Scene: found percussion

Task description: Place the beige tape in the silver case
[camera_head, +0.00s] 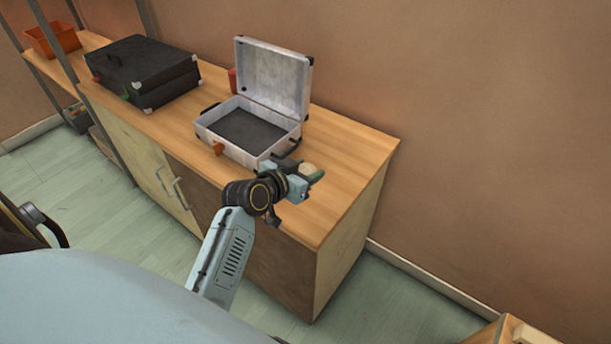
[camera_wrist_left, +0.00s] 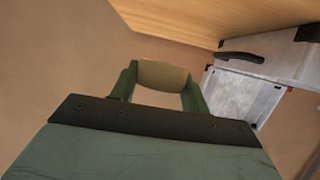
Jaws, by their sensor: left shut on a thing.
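The beige tape (camera_wrist_left: 162,75) is between the green fingers of my left gripper (camera_wrist_left: 161,84) in the left wrist view. My left gripper (camera_head: 312,179) is shut on it. In the head view the tape (camera_head: 308,169) shows as a small pale patch at the fingers, partly hidden by the gripper. The silver case (camera_head: 273,75) stands on the wooden cabinet with its lid up and a dark bottom inside. My gripper is to the right of the case's front right corner, outside it. The silver case (camera_wrist_left: 246,95) also shows at the right of the wrist view. My right gripper is not in view.
The case stands on a wooden cabinet top (camera_head: 347,164) against the wall. A closed black case (camera_head: 143,72) is to its left. An orange bin (camera_head: 52,39) is at the far left. A red object (camera_head: 232,79) shows partly behind the silver case. The cabinet's right end is clear.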

